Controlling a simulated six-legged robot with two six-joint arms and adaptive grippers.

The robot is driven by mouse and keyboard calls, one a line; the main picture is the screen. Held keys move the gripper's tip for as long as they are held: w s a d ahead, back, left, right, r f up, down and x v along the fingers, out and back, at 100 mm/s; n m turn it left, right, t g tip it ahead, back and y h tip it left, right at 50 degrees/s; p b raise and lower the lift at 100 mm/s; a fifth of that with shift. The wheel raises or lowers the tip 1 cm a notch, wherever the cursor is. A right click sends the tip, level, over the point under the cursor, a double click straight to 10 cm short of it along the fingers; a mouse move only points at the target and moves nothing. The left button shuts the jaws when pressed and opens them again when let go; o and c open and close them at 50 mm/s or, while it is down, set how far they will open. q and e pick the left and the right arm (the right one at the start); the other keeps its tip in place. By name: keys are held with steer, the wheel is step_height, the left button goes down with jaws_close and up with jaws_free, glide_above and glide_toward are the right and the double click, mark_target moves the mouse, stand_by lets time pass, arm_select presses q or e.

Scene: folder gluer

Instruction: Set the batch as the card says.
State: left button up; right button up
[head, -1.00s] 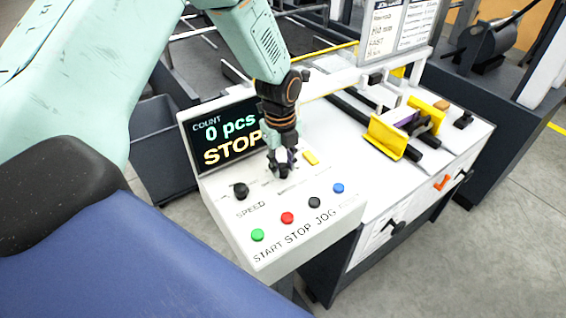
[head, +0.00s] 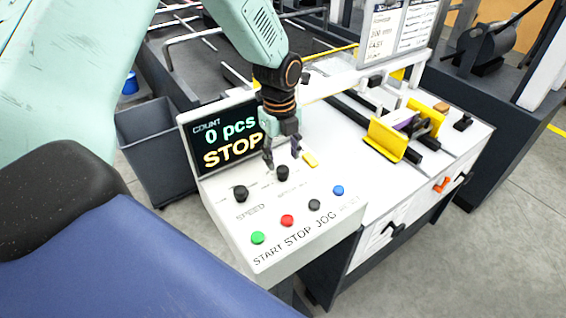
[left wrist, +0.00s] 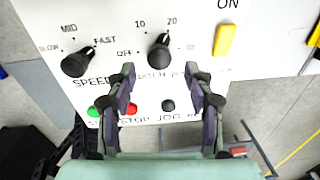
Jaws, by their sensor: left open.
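My left gripper (head: 282,157) is open and empty, just above the black batch knob (head: 282,172) on the white control panel (head: 228,220). In the left wrist view the batch knob (left wrist: 160,55) shows beyond the spread fingertips (left wrist: 160,72); its white mark points near 20. The black speed knob (left wrist: 77,62) has its mark toward FAST. The display (head: 222,140) reads COUNT 0 pcs and STOP. The card (head: 384,36) stands at the back; a line reads FAST, but the other lines are too small to read surely. My right gripper is not in view.
Green (head: 258,237), red (head: 287,218), black (head: 314,203) and blue (head: 338,189) buttons line the panel's front. A yellow switch (head: 310,159) sits right of the batch knob. Yellow guides (head: 387,140) stand on the machine bed to the right. A dark bin (head: 160,150) stands behind the panel.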

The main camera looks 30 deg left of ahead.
mark_target(281, 170)
arm_select(q)
step_height(281, 170, up, 8)
steer(key=shift+s+r, duration=0.15)
steer(key=shift+s, duration=0.05)
stand_by(0.7)
